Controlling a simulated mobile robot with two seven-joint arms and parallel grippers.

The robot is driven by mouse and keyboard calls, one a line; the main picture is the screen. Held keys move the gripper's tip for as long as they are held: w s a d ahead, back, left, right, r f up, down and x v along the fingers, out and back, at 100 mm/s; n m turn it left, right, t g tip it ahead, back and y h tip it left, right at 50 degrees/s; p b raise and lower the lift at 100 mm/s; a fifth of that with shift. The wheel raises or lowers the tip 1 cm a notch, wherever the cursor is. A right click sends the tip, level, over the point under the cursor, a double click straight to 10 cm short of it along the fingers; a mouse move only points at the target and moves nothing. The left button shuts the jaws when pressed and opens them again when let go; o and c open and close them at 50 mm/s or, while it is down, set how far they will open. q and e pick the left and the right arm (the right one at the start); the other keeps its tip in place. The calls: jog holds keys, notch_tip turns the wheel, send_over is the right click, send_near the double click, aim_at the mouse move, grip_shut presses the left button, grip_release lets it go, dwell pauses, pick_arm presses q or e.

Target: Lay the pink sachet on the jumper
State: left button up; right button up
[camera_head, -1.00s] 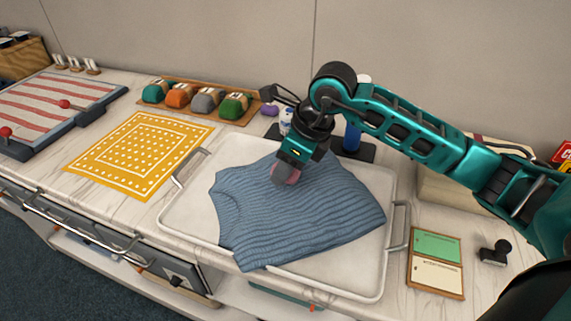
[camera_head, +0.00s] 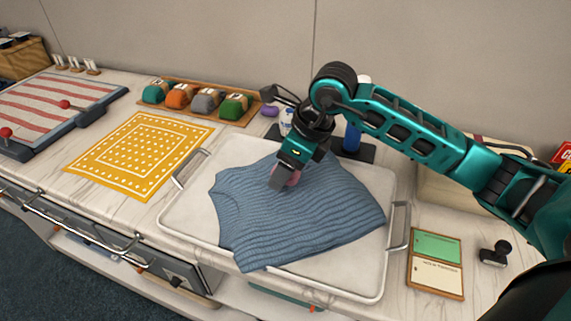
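My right gripper (camera_head: 284,180) reaches in from the right and points down, low over the upper left part of the jumper. A small part of the pink sachet (camera_head: 293,180) shows at its fingers; most of it is hidden by the gripper. I cannot tell whether the sachet touches the jumper or whether the fingers still grip it. My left gripper is not in view.
A yellow patterned cloth (camera_head: 140,152) lies left of the tray. Behind it a wooden rack (camera_head: 200,86) holds several coloured bundles. A blue bottle (camera_head: 352,138) stands behind the arm. A green and cream card board (camera_head: 436,264) and a black stamp (camera_head: 495,254) lie to the right.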

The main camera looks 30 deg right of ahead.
jog(key=v, duration=1.2)
jog(key=shift+s, duration=0.1)
